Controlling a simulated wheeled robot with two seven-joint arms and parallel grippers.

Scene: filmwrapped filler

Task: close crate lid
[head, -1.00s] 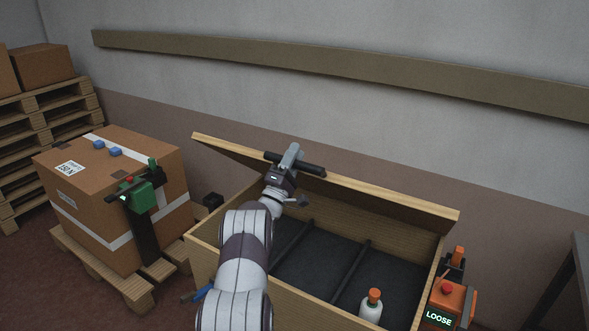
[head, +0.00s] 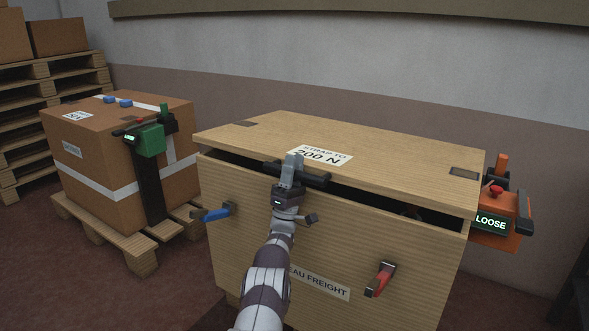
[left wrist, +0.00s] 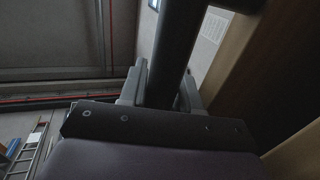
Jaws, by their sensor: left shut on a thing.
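The wooden crate (head: 400,255) stands in the middle of the head view. Its lid (head: 400,150) lies nearly flat over the top, with a dark gap along the front between lid and front wall. A black bar handle (head: 317,181) runs along the lid's front edge. My left gripper (head: 292,170) is shut on this handle. In the left wrist view the fingers (left wrist: 160,88) sit on both sides of the dark bar (left wrist: 175,40). The crate's inside is almost wholly hidden by the lid. My right gripper is in neither view.
A blue-handled latch (head: 214,213) and a red-handled latch (head: 380,281) stick out from the crate's front. An orange device (head: 505,218) reading LOOSE is at its right side. A strapped carton (head: 85,155) with a green device (head: 151,140) stands on a pallet (head: 140,258) at left.

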